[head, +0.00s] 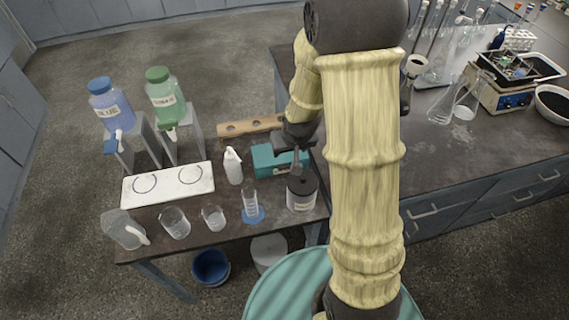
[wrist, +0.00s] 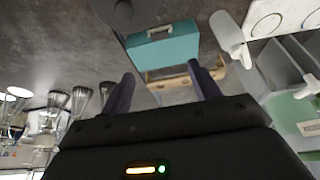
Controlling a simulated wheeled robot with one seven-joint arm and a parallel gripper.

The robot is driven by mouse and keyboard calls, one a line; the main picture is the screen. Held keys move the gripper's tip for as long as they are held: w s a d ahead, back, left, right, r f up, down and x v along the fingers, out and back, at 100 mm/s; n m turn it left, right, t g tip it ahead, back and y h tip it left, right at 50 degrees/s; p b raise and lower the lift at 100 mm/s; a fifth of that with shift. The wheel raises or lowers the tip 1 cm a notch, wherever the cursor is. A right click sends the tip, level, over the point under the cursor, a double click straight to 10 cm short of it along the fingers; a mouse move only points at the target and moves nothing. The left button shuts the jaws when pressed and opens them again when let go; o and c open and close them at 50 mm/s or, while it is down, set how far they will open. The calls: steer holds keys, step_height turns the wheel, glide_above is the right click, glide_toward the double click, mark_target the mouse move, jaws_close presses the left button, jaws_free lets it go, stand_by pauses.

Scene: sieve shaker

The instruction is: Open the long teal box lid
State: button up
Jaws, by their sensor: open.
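The long teal box (head: 272,161) lies on the dark bench in the head view, between the white spray bottle and my arm. Its lid looks closed, with a pale handle on the front side. My gripper (head: 296,165) is over the right part of the box and hides some of it. In the wrist view the teal box (wrist: 164,45) is ahead of the open, empty fingers of my gripper (wrist: 160,88), with its handle at the top edge. The fingers look apart from the box, but I cannot tell the exact gap.
A dark-lidded jar (head: 301,190) stands just in front of the box. A white spray bottle (head: 233,166) is on its left, a wooden rack (head: 250,126) behind. A measuring cylinder (head: 251,204) and beakers (head: 175,222) line the front edge.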

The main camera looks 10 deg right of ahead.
mark_target(284, 167)
steer(key=shift+f, duration=0.1)
steer(key=p+x, duration=0.3)
steer(key=x, duration=1.4)
steer(key=shift+f, duration=0.1)
jaws_close()
steer(key=shift+w, duration=0.1)
